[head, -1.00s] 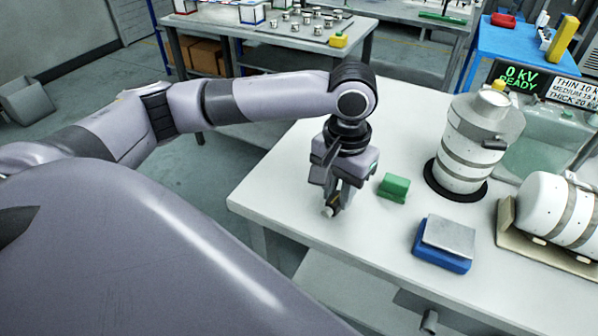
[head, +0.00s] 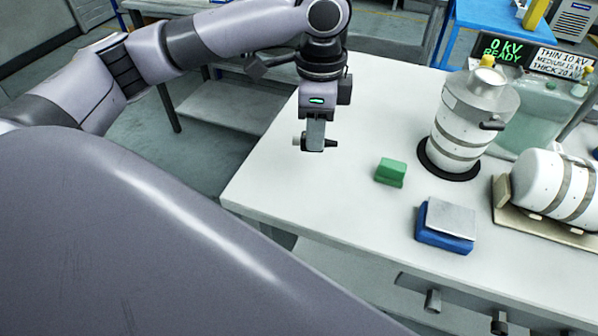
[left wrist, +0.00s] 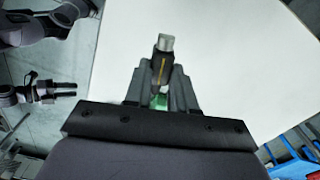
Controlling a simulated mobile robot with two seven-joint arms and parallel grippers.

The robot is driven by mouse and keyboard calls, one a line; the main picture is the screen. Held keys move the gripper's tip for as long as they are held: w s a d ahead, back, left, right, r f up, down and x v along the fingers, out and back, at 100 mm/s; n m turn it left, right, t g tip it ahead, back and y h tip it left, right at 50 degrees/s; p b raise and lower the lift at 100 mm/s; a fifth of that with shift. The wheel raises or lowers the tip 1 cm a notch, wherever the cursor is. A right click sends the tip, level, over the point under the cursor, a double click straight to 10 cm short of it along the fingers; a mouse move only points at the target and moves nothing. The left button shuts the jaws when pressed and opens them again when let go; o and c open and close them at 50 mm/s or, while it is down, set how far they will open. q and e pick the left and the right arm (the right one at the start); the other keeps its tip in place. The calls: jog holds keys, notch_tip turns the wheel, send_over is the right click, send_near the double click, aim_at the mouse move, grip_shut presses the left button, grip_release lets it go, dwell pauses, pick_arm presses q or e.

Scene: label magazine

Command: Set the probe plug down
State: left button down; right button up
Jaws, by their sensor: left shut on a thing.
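My left gripper (head: 316,146) is shut on the probe plug (head: 299,141) and holds it above the left part of the white table (head: 290,195). In the head view the plug lies crosswise in the fingers, its pale end at the left and a dark end at the right. In the left wrist view the plug (left wrist: 160,66) is dark with a yellow stripe and a silver tip, between the fingertips. The gap down to the table is hard to judge. A dark gripper-like part, perhaps my right gripper (left wrist: 68,90), shows at the left of the left wrist view; its jaws are unclear.
A green block (head: 390,172) stands right of the gripper. The table's left and front parts are bare.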

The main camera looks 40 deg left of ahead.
pick_arm(q)
jog(key=r+m, duration=0.1)
jog(key=m, duration=0.2)
jog(key=a+r+m, duration=0.1)
jog(key=r+m, duration=0.1)
jog(key=m, duration=0.1)
jog(key=r+m, duration=0.2)
jog(key=m, duration=0.1)
jog(key=shift+a+r+p, duration=0.15)
jog(key=shift+r+p, duration=0.1)
jog(key=shift+p, duration=0.15)
notch_tip(320, 180, up, 6)
jog(key=s+a+m, duration=0.1)
jog(key=m, duration=1.1)
jog(key=f, duration=1.6)
jog(key=shift+s+a+p, duration=0.1)
jog(key=shift+a+p, duration=0.1)
jog(key=shift+p, duration=0.15)
jog(key=shift+f, duration=1.85)
jog(key=shift+f, duration=0.15)
jog(key=c, duration=0.9)
grip_release()
jog(key=shift+c, duration=0.2)
